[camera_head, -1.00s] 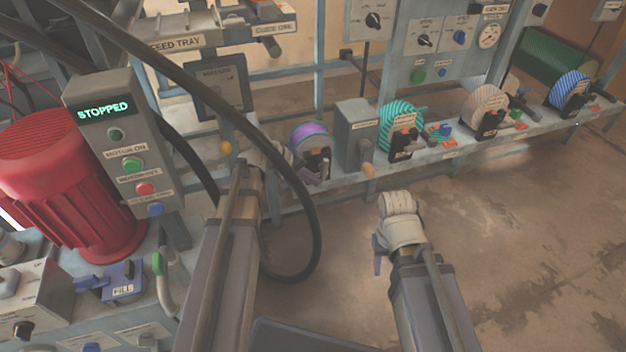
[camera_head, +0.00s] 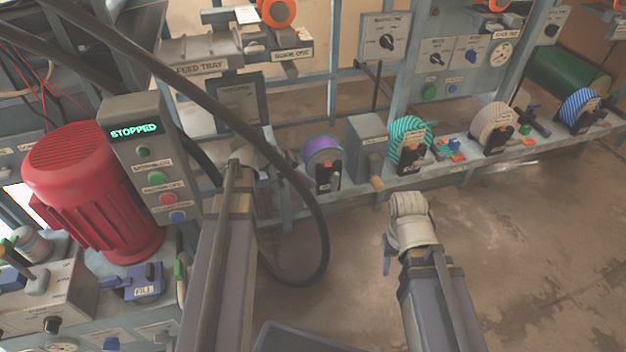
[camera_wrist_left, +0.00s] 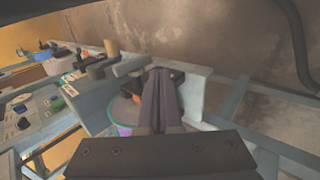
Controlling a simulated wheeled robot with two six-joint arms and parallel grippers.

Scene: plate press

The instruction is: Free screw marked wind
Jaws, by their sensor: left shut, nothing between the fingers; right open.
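I cannot read a label saying wind on any screw. The purple wheel (camera_head: 322,150) stands on the low rail with a dark block and small grey lever in front. My left gripper (camera_head: 246,158) is left of it, partly behind a black hose. In the left wrist view the left gripper (camera_wrist_left: 158,95) is shut and empty, its fingers hiding part of a round wheel (camera_wrist_left: 124,108) with a purple patch. My right gripper (camera_head: 408,205) is open, above the floor in front of the rail, its fingertips hard to see.
Further right on the rail (camera_head: 450,165) stand a grey box (camera_head: 367,140), a teal striped wheel (camera_head: 409,140), a beige wheel (camera_head: 492,122) and a blue striped wheel (camera_head: 579,105). A red motor (camera_head: 95,195) and a STOPPED panel (camera_head: 143,160) stand left. Floor at right is clear.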

